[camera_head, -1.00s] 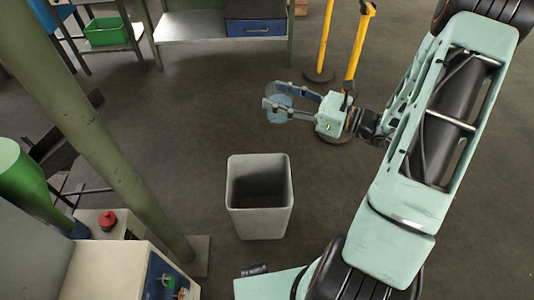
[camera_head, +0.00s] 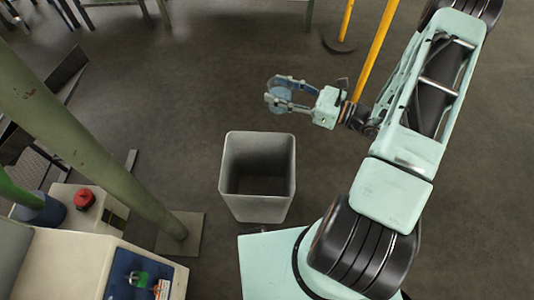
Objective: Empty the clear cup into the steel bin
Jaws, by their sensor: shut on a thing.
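The steel bin (camera_head: 232,205) is a grey, open-topped square bin standing upright on the floor in the middle of the view. Its inside is dark and I see nothing in it. My gripper (camera_head: 285,95) is shut on the clear cup (camera_head: 278,100), a small see-through bluish cup between the fingers. The cup is held in the air, above and beyond the bin in the picture, not clearly over its opening. The cup's contents and exact tilt are too small to tell.
A green post (camera_head: 95,150) slants down at the left to a foot plate. A cream machine cabinet (camera_head: 85,265) with a red button (camera_head: 84,199) stands at the lower left. Yellow posts (camera_head: 376,50) rise behind my arm. The floor around the bin is mostly clear.

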